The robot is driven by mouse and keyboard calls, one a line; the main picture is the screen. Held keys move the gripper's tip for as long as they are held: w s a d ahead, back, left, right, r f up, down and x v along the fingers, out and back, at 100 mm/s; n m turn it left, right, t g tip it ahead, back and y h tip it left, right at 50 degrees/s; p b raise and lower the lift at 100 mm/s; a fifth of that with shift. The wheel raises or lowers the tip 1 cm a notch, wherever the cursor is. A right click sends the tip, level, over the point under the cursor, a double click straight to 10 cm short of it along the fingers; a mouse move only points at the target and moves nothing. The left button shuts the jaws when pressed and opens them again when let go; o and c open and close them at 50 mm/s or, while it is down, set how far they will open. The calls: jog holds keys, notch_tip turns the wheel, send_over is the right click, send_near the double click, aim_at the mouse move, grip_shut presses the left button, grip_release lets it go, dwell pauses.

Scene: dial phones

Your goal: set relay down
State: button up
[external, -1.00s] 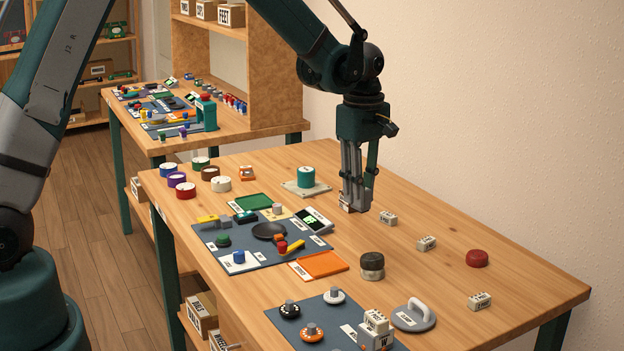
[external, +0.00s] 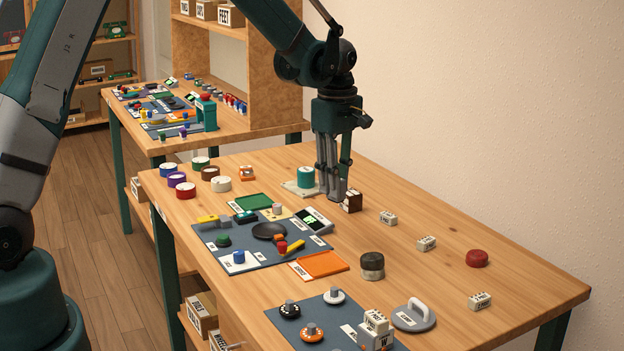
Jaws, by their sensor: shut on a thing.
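My gripper (external: 335,197) points straight down, low over the back middle of the table, and is shut on a small block that I take to be the relay (external: 352,203). The block shows a dark brown side and a lighter top at the right of the fingertips. The fingers cover part of it. I cannot tell whether its underside touches the table. A teal cylinder (external: 305,177) on a pale plate (external: 296,190) stands just left of the fingers.
Small white labelled blocks (external: 388,218) lie to the right, with a red disc (external: 477,258) and stacked dark discs (external: 372,266). A blue-grey mat (external: 215,238) with parts lies in front. The wood right of the gripper is largely clear.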

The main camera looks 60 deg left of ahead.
jog(key=s+a+n, duration=0.2)
jog(key=s+a, duration=0.5)
jog(key=a, duration=0.4)
jog(key=s+a+n, duration=0.2)
jog(key=s+a, duration=0.5)
jog(key=a, duration=0.3)
jog(key=s+a+n, duration=0.1)
jog(key=s+a, duration=0.7)
jog(key=a, duration=0.3)
jog(key=shift+a+n, duration=0.35)
jog(key=shift+n, duration=0.05)
jog(key=shift+r, duration=0.1)
jog(key=shift+f+b, duration=0.6)
jog(key=shift+f, duration=2.5)
jog(key=shift+w, duration=0.1)
jog(key=shift+f, duration=1.9)
jog(key=shift+f+b, duration=0.2)
jog(key=shift+b, duration=0.15)
jog(key=o, duration=0.9)
